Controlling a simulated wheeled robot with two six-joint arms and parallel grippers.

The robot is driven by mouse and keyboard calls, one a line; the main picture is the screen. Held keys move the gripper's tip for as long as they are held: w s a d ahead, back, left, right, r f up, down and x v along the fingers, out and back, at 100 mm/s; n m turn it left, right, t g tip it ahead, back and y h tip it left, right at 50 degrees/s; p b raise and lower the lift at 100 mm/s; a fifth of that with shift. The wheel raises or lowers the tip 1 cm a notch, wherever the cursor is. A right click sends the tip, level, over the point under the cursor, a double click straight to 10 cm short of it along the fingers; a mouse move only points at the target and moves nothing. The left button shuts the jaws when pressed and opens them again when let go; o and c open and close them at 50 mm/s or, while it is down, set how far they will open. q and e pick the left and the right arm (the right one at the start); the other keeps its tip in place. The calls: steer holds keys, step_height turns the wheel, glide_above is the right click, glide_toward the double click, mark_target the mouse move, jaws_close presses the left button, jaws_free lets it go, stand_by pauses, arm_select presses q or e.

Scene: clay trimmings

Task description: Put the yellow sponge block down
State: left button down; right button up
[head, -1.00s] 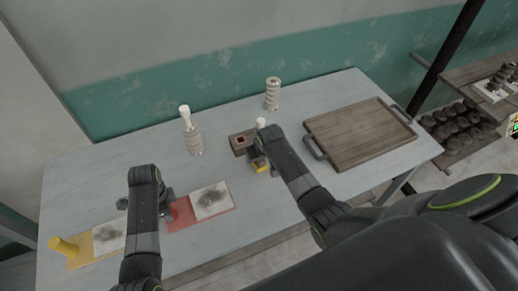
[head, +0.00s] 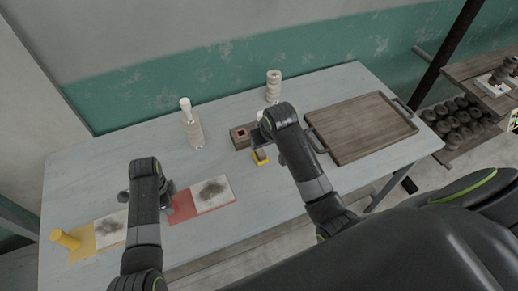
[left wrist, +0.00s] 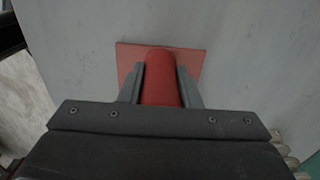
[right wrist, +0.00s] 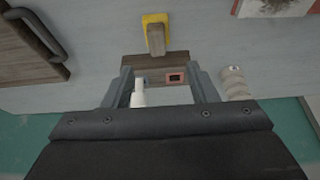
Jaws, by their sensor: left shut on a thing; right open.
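The yellow sponge block (head: 261,158) rests on the table in front of a wooden holder (head: 239,138). In the right wrist view the sponge block (right wrist: 155,18) shows yellow with a brown-grey part across it, apart from my fingers. My right gripper (right wrist: 163,88) is open and empty, with the holder and a white-topped piece (right wrist: 138,97) seen between its fingers. In the head view my right arm partly hides the holder. My left gripper (left wrist: 160,75) is shut on a red cylinder (left wrist: 160,82) over a red mat (left wrist: 128,57).
A wooden tray (head: 358,128) with dark handles lies on the right. A yellow cylinder (head: 65,239) stands on a yellow mat (head: 82,255) at the left.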

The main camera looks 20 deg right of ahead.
glide_above(260, 151)
steer(key=s, duration=0.3)
steer(key=f, duration=0.5)
steer(key=shift+w+a+f, duration=0.1)
steer(key=shift+a+f, duration=0.2)
steer(key=shift+w+d+x, duration=0.15)
steer(key=shift+d+x, duration=0.05)
steer(key=shift+x, duration=1.1)
steer(key=shift+w+d+x, duration=0.1)
steer(key=shift+d+x, duration=0.05)
steer(key=shift+x, duration=1.2)
steer(key=shift+r, duration=0.1)
jaws_close()
step_height(260, 151, up, 10)
step_height(260, 151, down, 10)
steer(key=shift+r, duration=0.15)
